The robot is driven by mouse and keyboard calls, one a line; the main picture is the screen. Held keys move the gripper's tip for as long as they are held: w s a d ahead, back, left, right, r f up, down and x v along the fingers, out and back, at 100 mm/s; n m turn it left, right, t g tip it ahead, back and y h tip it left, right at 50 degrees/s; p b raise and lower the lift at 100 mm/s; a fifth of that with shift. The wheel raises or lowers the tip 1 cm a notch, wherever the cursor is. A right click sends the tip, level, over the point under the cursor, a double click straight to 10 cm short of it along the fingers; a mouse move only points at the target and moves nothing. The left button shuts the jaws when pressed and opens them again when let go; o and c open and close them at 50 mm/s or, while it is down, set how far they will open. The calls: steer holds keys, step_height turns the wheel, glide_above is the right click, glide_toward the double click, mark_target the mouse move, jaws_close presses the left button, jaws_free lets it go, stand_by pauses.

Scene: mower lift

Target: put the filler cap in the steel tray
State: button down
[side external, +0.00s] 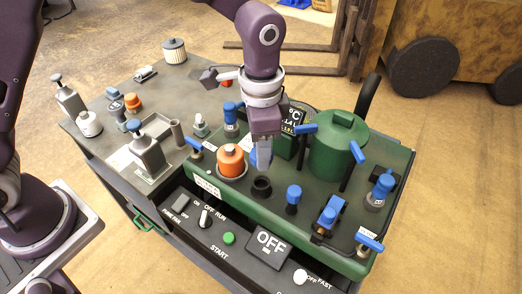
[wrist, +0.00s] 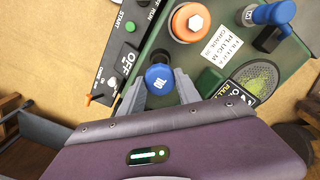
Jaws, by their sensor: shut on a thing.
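My gripper (side external: 262,160) points down over the green deck and is shut on a blue cap. In the wrist view the blue cap (wrist: 160,78), with white marks on top, sits between the two grey fingers (wrist: 160,92). In the side view only a bit of blue shows behind the fingers. A black open neck (side external: 261,187) stands on the deck just below my gripper, apart from it.
An orange hex cap (side external: 231,160) stands left of my gripper, and a green tank (side external: 337,145) to its right. Several blue-handled valves and knobs crowd the deck. The grey cart top (side external: 190,90) at the back left has bare room. A control panel (side external: 232,232) runs along the front.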

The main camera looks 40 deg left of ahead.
step_height(320, 180, up, 5)
steer(key=shift+r, duration=0.15)
steer(key=w+a+n, duration=0.4)
steer(key=a, duration=0.6)
steer(key=s+a+n, duration=0.3)
steer(key=a+n, duration=1.1)
steer(key=a, duration=1.7)
steer(key=f, duration=2)
steer(key=shift+s+a, duration=0.1)
steer(key=shift+a, duration=0.15)
